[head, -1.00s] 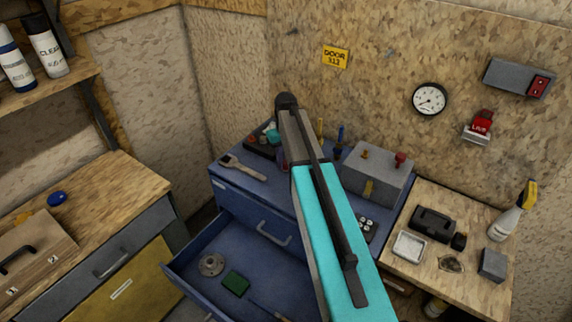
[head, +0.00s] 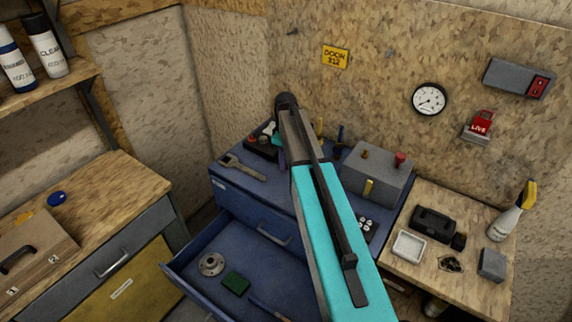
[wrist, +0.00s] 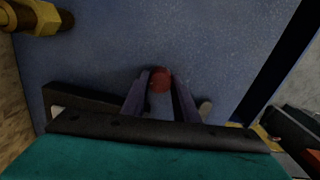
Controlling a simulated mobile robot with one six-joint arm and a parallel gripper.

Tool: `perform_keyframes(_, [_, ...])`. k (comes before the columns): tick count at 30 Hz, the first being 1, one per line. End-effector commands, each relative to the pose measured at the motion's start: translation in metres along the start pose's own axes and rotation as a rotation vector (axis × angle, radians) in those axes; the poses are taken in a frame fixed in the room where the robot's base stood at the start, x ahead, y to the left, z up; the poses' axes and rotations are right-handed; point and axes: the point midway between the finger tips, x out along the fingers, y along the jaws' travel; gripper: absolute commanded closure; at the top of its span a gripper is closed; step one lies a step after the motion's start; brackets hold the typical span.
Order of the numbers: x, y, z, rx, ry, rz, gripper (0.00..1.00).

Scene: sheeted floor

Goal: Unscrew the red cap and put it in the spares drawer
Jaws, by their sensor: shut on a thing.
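In the wrist view a round red cap (wrist: 160,79) sits between the two fingertips of my gripper (wrist: 161,82), with the blue cabinet top behind it. My gripper is shut on it. I cannot tell whether the cap still touches a thread. In the head view my arm hides most of the gripper; a purple finger (head: 282,157) shows at the arm's left edge, over the cabinet top. The blue drawer (head: 190,266) below is open and holds a grey disc (head: 211,265), a green block (head: 236,283) and a partly hidden long tool. No drawer label is readable.
A grey box (head: 378,178) with a red knob (head: 400,158) and brass fittings stands right of my arm. An adjustable wrench (head: 242,167) lies at the cabinet's left. A black tray (head: 262,146) is behind. The drawer has bare floor between its contents.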

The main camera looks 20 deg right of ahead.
Motion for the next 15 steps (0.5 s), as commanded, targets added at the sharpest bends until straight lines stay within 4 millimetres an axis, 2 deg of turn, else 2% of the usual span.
perform_keyframes(6, [0.0004, 0.0004, 0.0006, -0.003, -0.001, 0.001, 1.00])
perform_keyframes(7, [0.0004, 0.0004, 0.0006, -0.003, -0.001, 0.001, 0.71])
perform_keyframes(9, [0.0004, 0.0003, 0.0005, -0.003, -0.001, 0.000, 0.60])
perform_keyframes(11, [0.0003, 0.0003, 0.0005, -0.002, -0.001, 0.000, 0.51])
perform_keyframes(15, [0.0002, 0.0002, 0.0003, -0.002, -0.001, 0.000, 0.51])
